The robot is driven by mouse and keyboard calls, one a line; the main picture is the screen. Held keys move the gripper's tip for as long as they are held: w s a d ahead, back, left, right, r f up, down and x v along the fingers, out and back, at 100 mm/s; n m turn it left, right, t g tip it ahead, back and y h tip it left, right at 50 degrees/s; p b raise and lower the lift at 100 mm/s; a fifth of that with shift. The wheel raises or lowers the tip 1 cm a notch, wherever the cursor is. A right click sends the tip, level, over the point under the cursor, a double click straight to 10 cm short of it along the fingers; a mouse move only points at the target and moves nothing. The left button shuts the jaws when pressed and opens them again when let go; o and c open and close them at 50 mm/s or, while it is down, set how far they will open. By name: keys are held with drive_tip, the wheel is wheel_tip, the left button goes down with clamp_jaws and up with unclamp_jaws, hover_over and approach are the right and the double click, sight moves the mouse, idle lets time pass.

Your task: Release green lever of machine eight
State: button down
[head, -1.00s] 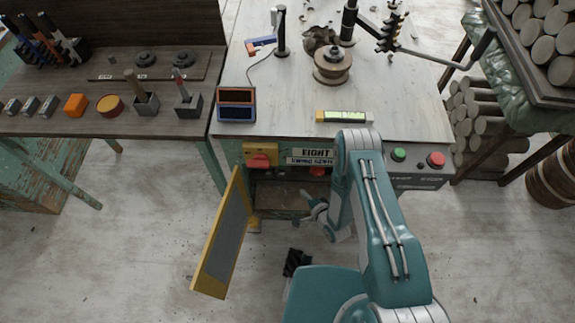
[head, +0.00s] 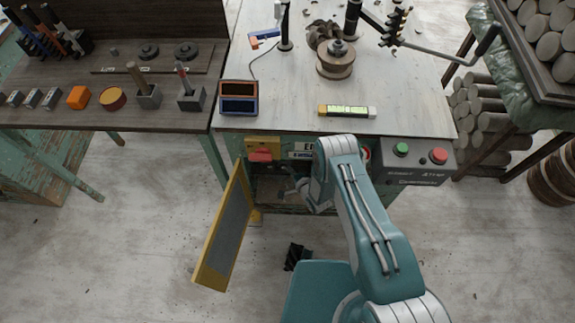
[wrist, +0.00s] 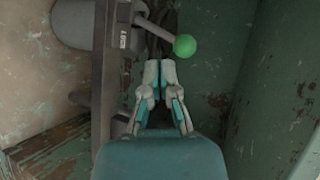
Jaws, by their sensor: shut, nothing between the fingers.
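The green lever shows in the wrist view as a green ball knob (wrist: 185,46) on a short metal rod, beside a dark bracket (wrist: 122,42). My gripper (wrist: 158,66) is shut and empty, its fingertips just below and left of the knob in the picture. I cannot tell whether they touch the rod. In the head view my gripper (head: 290,192) is at the cabinet opening under machine eight's worktop (head: 285,95). My arm covers part of the machine's name plate (head: 305,150). The lever cannot be made out in the head view.
A yellow-framed door (head: 225,230) stands open left of the cabinet opening. Green (head: 401,149) and red (head: 438,155) buttons are on the panel at right. Green cabinet walls (wrist: 215,55) close in around my gripper.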

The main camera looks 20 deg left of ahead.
sight(281, 161)
drive_tip(key=shift+w+a+r, duration=0.25)
drive_tip(key=shift+w+a, duration=0.55)
drive_tip(key=shift+a, duration=0.1)
drive_tip(key=shift+s+a+r+n+h, duration=0.1)
drive_tip(key=shift+a+r+n+h, duration=0.15)
drive_tip(key=shift+a+n+h, duration=0.2)
drive_tip(key=shift+a+r, duration=0.15)
drive_tip(key=shift+a, duration=0.05)
drive_tip(key=a+h, duration=0.1)
drive_tip(key=a+n+h, duration=0.1)
drive_tip(key=s+a+n+h, duration=0.1)
drive_tip(key=shift+a+r, duration=0.25)
drive_tip(key=shift+a, duration=0.1)
drive_tip(key=shift+r, duration=0.15)
